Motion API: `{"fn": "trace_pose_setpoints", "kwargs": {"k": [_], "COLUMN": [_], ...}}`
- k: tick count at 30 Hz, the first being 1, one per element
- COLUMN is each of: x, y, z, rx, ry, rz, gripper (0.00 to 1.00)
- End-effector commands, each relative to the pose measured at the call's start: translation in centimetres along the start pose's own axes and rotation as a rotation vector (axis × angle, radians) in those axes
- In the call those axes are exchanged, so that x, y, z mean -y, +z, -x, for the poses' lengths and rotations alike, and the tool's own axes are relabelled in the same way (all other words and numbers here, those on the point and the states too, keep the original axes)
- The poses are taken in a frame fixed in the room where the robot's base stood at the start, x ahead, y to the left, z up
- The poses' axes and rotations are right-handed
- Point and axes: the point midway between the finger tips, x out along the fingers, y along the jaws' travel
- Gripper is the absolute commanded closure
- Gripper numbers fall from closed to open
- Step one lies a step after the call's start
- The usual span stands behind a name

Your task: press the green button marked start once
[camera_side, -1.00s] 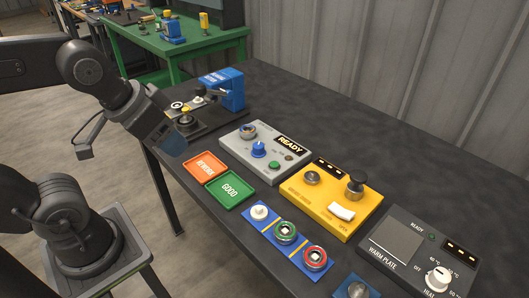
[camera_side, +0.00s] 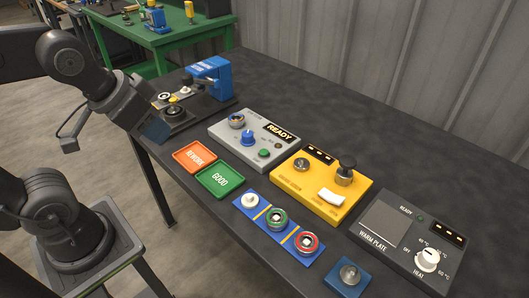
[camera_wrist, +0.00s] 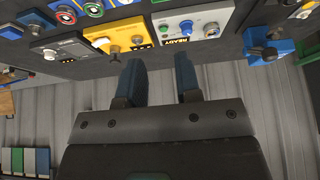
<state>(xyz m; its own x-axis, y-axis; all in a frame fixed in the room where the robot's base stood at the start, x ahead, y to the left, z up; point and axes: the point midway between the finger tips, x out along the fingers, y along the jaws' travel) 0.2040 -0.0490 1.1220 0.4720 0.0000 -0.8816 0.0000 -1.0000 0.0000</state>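A grey box (camera_side: 232,138) with a lit READY display (camera_side: 280,133) stands on the dark table. On its front right is a small green button (camera_side: 264,153), beside a blue knob (camera_side: 248,138); its lettering is too small to read. In the wrist view the green button (camera_wrist: 164,29) is near the top, by the blue knob (camera_wrist: 186,26). My gripper (camera_side: 152,128) is left of the grey box in the side view, apart from it and touching nothing. In the wrist view its two blue fingers are spread wide with nothing between them, so my gripper (camera_wrist: 161,70) is open.
A yellow unit (camera_side: 310,197) and a grey warm plate (camera_side: 400,215) stand to the right. Orange (camera_side: 184,160) and green (camera_side: 206,186) trays, a blue parts strip (camera_side: 258,231) and a small blue block (camera_side: 335,276) lie in front. A blue fixture (camera_side: 209,75) stands behind left.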

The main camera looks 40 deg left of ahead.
Motion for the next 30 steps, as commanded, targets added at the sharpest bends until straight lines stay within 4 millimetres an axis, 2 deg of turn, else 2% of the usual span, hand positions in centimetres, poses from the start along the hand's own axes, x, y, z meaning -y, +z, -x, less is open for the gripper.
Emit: {"fn": "trace_pose_setpoints", "kwargs": {"k": [1,9,30], "x": [0.0,0.0,0.0], "y": [0.0,0.0,0.0], "z": [0.0,0.0,0.0], "rx": [0.0,0.0,0.0], "ry": [0.0,0.0,0.0], "rz": [0.0,0.0,0.0], "gripper": [0.74,0.99,1.0]}}
